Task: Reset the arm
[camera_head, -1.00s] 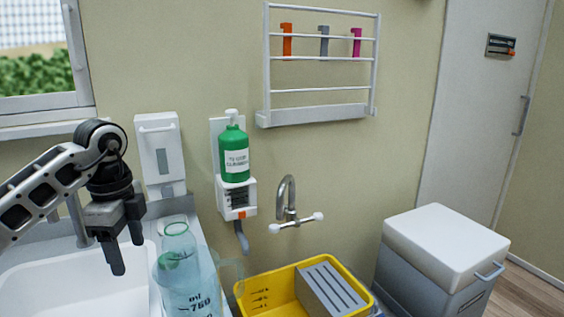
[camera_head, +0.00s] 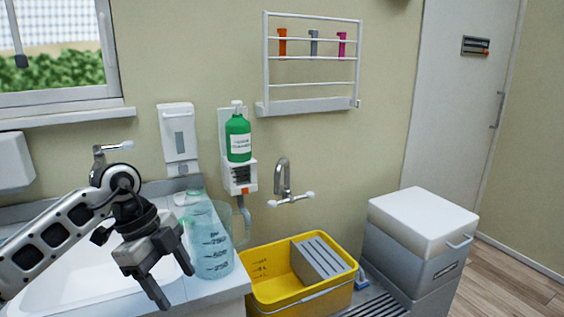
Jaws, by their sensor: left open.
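My left arm comes in from the left, bent at a dark round joint, over the white sink. My left gripper (camera_head: 170,280) is open and empty, with its fingers pointing down and to the right. It hangs in front of the sink and counter edge, left of a clear measuring jug (camera_head: 212,255). In the picture it is close to the jug, but I see a gap between them. My right gripper is not in view.
A white sink (camera_head: 85,275) lies under the arm. A yellow bin (camera_head: 300,293) with a grey ribbed block (camera_head: 322,257) stands right of the counter. A green bottle (camera_head: 238,138) sits on a wall holder above. A white-lidded box (camera_head: 425,215) is at the right.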

